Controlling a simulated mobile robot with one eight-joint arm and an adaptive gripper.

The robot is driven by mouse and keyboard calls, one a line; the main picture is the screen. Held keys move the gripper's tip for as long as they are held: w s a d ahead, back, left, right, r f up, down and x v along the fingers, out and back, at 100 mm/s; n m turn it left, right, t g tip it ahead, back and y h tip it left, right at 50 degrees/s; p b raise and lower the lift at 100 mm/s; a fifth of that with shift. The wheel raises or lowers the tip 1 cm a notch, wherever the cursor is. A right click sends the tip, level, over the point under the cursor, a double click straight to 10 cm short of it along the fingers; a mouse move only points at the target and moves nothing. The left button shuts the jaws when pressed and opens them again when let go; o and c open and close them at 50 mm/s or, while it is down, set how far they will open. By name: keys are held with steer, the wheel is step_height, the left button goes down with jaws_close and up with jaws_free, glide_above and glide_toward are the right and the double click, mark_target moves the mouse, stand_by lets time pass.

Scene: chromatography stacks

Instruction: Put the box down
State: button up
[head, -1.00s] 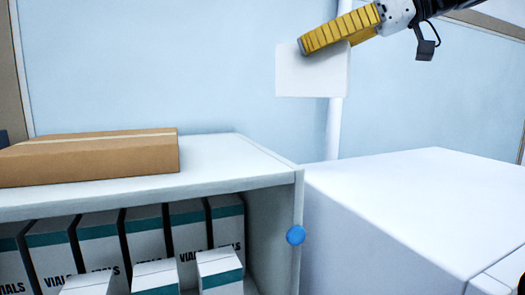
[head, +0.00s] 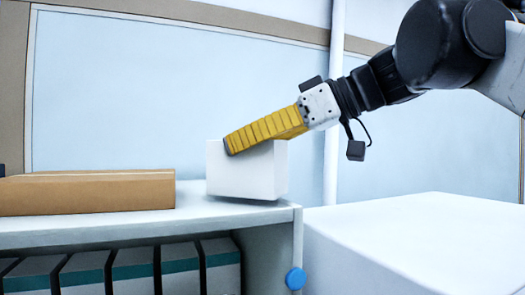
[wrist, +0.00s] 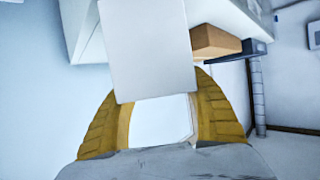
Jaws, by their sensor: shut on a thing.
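A plain white box (head: 246,172) is held in my gripper (head: 238,142), whose yellow ribbed fingers are shut on it from above. In the head view the box looks upright, at the right end of the shelf unit's white top (head: 190,218). A faint shadow shows under it, and I cannot tell whether its bottom touches the surface. In the wrist view the box (wrist: 148,50) sits between the two yellow fingers (wrist: 158,100) and hides part of the shelf behind it.
A flat brown cardboard box (head: 90,193) lies on the shelf top, left of the white box with a small gap. Vial boxes (head: 133,272) stand on the shelf below. A blue knob (head: 295,279) is on the unit's right edge. A white block-like surface (head: 420,235) stands to the right.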

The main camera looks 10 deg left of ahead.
steer(key=shift+f, duration=0.5)
steer(key=shift+f, duration=0.1)
steer(key=o, duration=1.2)
steer(key=shift+o, duration=0.2)
steer(key=b+v, duration=0.1)
steer(key=v, duration=1.1)
steer(key=shift+b, duration=0.3)
steer(key=shift+s, duration=0.1)
